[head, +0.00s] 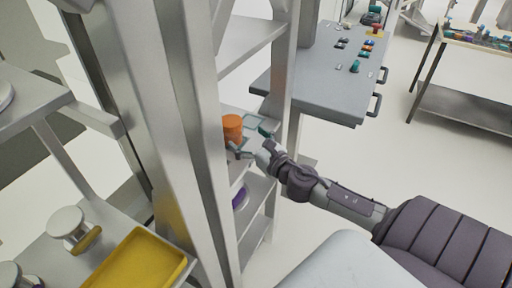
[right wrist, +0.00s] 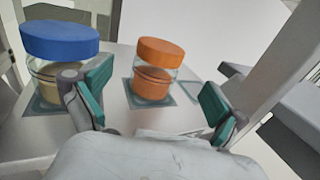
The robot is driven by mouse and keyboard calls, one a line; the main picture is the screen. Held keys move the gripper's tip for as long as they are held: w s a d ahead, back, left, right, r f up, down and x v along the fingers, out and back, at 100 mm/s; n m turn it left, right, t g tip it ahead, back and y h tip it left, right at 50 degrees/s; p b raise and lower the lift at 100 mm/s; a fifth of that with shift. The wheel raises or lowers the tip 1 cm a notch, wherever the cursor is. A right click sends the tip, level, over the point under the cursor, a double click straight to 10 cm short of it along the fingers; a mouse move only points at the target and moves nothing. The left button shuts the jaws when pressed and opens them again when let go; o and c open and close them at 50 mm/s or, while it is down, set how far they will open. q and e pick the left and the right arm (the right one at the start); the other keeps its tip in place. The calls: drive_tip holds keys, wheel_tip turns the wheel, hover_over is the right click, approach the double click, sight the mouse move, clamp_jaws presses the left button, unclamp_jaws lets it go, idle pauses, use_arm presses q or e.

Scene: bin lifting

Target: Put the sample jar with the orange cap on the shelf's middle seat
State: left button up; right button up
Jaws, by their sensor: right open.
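The sample jar with the orange cap (right wrist: 166,52) stands upright on a square teal-edged seat in the right wrist view. Its cap (head: 233,128) also shows in the head view, on a shelf level behind a metal post. A jar with a blue cap (right wrist: 60,42) stands on the seat to its left. To its right a teal-edged seat (right wrist: 190,92) shows empty, partly hidden by a finger. My right gripper (right wrist: 154,94) is open, with its teal pads apart on either side in front of the orange-capped jar. My left gripper is not in view.
Upright metal posts (head: 198,130) of the shelf stand close to my right gripper. A purple item (head: 240,196) sits on a lower shelf level. A yellow tray (head: 135,268) lies at lower left. A grey table (head: 318,85) with small items stands behind.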

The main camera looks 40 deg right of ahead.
drive_tip(key=shift+s+b, duration=0.3)
drive_tip(key=shift+s, duration=1.85)
